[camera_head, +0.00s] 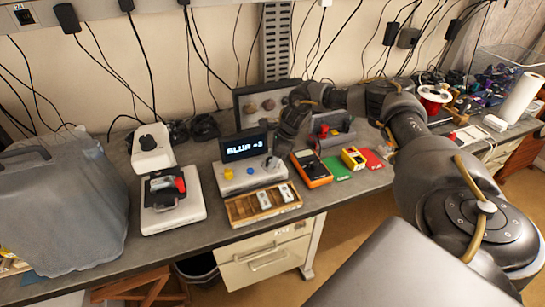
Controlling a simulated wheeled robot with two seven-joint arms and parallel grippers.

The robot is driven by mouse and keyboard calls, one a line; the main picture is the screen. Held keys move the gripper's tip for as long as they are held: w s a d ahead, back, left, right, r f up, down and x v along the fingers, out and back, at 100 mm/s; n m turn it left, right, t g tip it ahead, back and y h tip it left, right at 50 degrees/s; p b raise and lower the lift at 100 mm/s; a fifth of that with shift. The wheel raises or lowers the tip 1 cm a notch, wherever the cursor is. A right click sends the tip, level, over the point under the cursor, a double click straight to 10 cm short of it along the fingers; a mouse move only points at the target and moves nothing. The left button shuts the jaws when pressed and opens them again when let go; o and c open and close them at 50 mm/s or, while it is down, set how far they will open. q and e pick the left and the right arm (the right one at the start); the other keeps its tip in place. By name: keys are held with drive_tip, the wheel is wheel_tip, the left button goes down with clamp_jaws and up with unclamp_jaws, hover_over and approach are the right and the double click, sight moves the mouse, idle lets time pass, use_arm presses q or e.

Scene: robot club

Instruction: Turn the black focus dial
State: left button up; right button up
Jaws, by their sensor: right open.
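A small white control box (235,187) stands on the bench with a black display (243,146) that reads "BLUR +3" in light blue. A yellow knob (228,173) and a blue knob (250,171) sit on its top. My right gripper (276,156) points down over the right end of this box, beside the display. It is open. The black focus dial appears to be under or between its fingers and is mostly hidden; I cannot tell whether they touch it. My left gripper is not in view.
A wooden tray (240,213) with small parts lies in front of the box. An orange multimeter (311,168) and a green card (336,169) lie to the right. A white device with a red-and-black part (172,217) and a grey bin (70,205) stand left. Cables hang behind.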

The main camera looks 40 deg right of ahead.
drive_tip(key=c, duration=1)
